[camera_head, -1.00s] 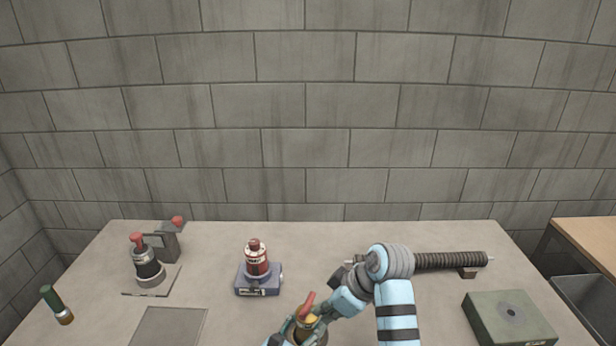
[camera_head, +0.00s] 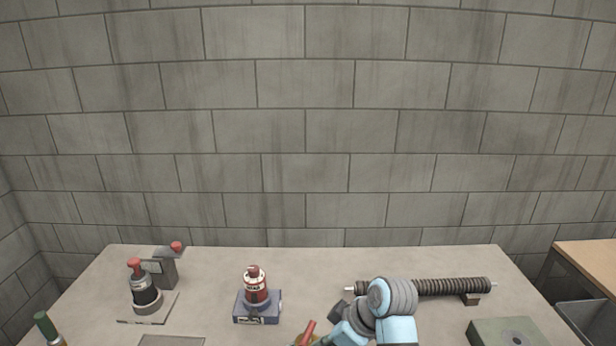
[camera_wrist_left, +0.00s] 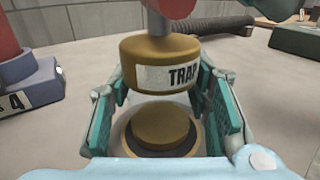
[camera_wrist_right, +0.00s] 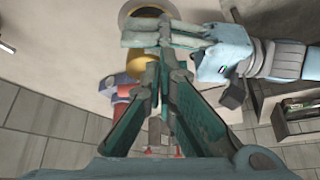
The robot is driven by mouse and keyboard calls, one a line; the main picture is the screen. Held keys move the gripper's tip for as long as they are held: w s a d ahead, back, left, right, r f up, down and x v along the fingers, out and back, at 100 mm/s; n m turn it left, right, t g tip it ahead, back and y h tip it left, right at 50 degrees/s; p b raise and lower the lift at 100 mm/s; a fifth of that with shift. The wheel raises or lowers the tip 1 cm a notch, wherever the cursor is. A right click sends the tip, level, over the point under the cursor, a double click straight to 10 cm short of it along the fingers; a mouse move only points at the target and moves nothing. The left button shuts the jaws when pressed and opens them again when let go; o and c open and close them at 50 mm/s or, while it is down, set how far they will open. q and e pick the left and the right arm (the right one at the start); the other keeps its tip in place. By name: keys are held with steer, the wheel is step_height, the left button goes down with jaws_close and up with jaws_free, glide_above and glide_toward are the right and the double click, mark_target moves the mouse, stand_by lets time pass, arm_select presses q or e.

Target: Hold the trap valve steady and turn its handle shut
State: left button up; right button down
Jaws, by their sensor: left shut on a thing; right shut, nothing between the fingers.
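The trap valve (camera_wrist_left: 160,62) is a brown-yellow cylinder with a TRAP label, a grey stem and a red handle (camera_wrist_left: 172,7) on top. My left gripper (camera_wrist_left: 165,90) is shut on the valve body, with teal fingers on both sides. In the head view the handle (camera_head: 306,333) tilts up at the bottom edge, and the body is mostly cut off. My right gripper (camera_wrist_right: 160,55) is shut and empty close to the valve; a yellow part of the valve (camera_wrist_right: 140,65) shows behind its fingers. I cannot tell whether it touches the handle.
A red canister (camera_head: 255,285) on a blue block stands to the left. A dark canister (camera_head: 144,292) stands at far left. A ribbed hose (camera_head: 440,286) lies behind to the right. A green box (camera_head: 505,333) is at front right. The table between the canisters is clear.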

arm_select(q)
steer(key=o, duration=1.4)
